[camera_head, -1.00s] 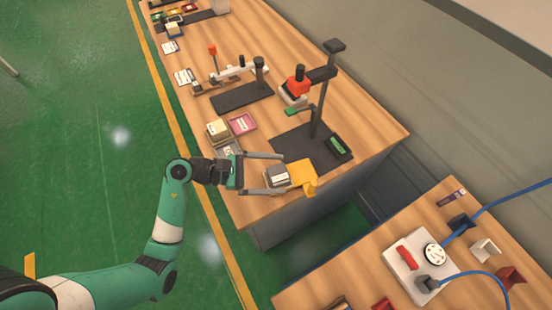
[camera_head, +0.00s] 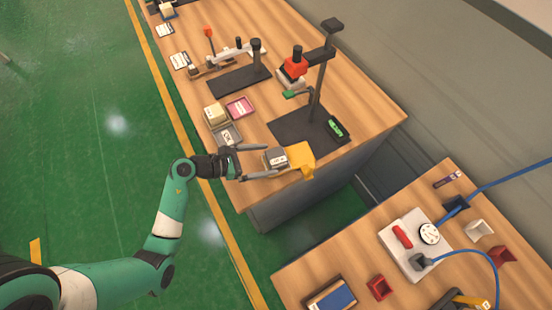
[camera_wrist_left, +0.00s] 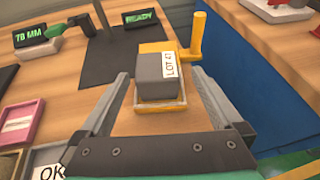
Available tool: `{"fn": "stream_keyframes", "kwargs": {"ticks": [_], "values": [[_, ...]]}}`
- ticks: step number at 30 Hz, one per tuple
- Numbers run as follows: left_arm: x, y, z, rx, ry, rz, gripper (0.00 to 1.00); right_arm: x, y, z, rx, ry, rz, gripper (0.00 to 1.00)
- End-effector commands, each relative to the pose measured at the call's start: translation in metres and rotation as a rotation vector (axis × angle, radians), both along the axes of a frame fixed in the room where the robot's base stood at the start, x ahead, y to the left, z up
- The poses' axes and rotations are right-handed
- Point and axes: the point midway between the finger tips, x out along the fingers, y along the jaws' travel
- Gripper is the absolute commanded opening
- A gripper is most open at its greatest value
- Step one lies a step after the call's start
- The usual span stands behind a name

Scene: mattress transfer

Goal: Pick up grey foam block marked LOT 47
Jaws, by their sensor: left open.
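The grey foam block (camera_head: 274,158) sits on a yellow holder (camera_head: 300,158) near the front corner of the far bench. In the left wrist view the block (camera_wrist_left: 152,78) has a white label reading LOT 47 on its right side. My left gripper (camera_head: 285,160) is open, with its fingers pointing toward the block. In the left wrist view the fingertips (camera_wrist_left: 158,76) spread to either side of the block, with visible gaps. I cannot tell how high the fingers are relative to it. My right gripper is not in view.
A black press stand (camera_head: 310,124) with a tall post rises behind the holder. The holder's yellow handle (camera_wrist_left: 197,38) stands up beside the block. Small trays (camera_head: 228,135) lie to the left. A nearer table (camera_head: 350,255) carries a panel and blue cables.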

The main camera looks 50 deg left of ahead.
Motion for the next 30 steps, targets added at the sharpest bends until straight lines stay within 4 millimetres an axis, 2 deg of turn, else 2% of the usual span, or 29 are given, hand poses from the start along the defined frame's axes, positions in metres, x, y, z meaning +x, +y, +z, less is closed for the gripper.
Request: {"fn": "stream_keyframes", "kwargs": {"ticks": [3, 6, 15, 28, 30], "values": [[0.021, -0.005, -0.010, 0.002, -0.003, -0.006, 1.00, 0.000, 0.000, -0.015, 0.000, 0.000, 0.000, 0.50], [0.034, -0.010, -0.015, 0.002, -0.002, -0.002, 1.00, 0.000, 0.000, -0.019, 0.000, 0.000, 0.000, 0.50], [0.040, -0.012, -0.015, 0.000, 0.000, 0.001, 0.98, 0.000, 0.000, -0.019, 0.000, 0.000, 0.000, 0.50], [0.039, -0.012, -0.015, 0.000, 0.000, 0.001, 0.21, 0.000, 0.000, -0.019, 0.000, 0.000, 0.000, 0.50], [0.040, -0.012, -0.015, 0.000, 0.000, 0.001, 0.18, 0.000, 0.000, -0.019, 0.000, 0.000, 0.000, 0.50]]}}
